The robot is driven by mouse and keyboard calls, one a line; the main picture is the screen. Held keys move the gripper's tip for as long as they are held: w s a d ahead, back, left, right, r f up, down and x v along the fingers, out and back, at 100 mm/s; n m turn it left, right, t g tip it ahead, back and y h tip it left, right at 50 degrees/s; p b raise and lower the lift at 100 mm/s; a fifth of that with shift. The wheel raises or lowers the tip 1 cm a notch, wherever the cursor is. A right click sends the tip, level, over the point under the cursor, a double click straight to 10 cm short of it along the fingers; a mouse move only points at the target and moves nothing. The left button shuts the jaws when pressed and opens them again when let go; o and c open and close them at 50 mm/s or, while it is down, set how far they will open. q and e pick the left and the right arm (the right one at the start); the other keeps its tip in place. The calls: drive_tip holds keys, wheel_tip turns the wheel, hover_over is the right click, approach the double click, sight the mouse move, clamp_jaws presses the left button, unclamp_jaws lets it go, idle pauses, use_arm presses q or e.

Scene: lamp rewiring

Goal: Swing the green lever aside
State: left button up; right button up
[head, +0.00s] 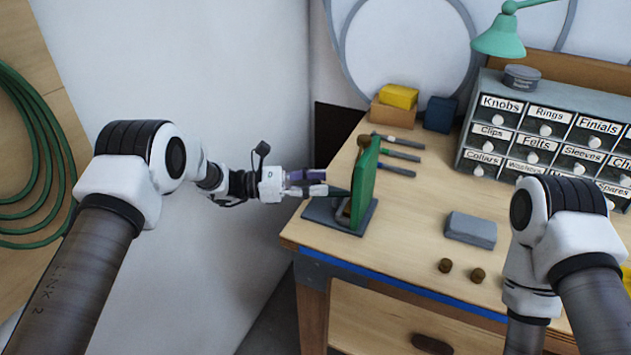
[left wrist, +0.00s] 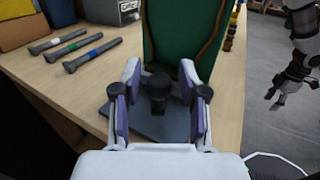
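A tall green upright piece (head: 365,188) with brown edges stands on a dark base plate (head: 325,217) at the table's front left corner. It also fills the top middle of the left wrist view (left wrist: 185,35). I cannot tell whether this piece is the lever itself. A dark knob on a short stem (left wrist: 158,90) sits in front of it. My left gripper (head: 322,183) is open, with its purple-padded fingers on either side of the knob and gaps between. My right gripper (left wrist: 277,98) shows small at the right of the left wrist view, its fingertips apart and empty.
A labelled drawer cabinet (head: 545,130) and green lamp (head: 500,38) stand at the back.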

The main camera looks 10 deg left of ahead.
use_arm(q)
clamp_jaws()
drive_tip(key=shift+s+t, duration=0.1)
drive_tip(key=shift+t, duration=0.2)
drive_tip(key=shift+s+d+n+t, duration=0.1)
drive_tip(key=shift+s+n+t, duration=0.1)
drive_tip(key=shift+n+t, duration=0.4)
drive_tip(key=shift+s+d+f+n+t+y, duration=0.1)
drive_tip(key=shift+s+n+t+y, duration=0.2)
drive_tip(key=shift+n+t+y, duration=0.55)
drive_tip(key=n+t+y, duration=0.1)
drive_tip(key=s+n+t+b, duration=0.1)
drive_tip(key=t, duration=0.1)
drive_tip(key=d+n+t+y+b, duration=0.1)
drive_tip(key=t, duration=0.1)
drive_tip(key=shift+s+f+n+y, duration=0.15)
drive_tip(key=shift+s+n+y, duration=0.1)
drive_tip(key=shift+y, duration=0.1)
drive_tip(key=shift+s+d+n+t+y+b, duration=0.15)
drive_tip(key=shift+n+t+y+b, duration=0.15)
drive_tip(key=shift+n+t+y, duration=0.3)
drive_tip(key=shift+s+d+n+t+y+b, duration=0.1)
drive_tip(key=shift+n+t+y+b, duration=0.25)
drive_tip(key=shift+t+y, duration=0.3)
drive_tip(key=shift+r, duration=0.2)
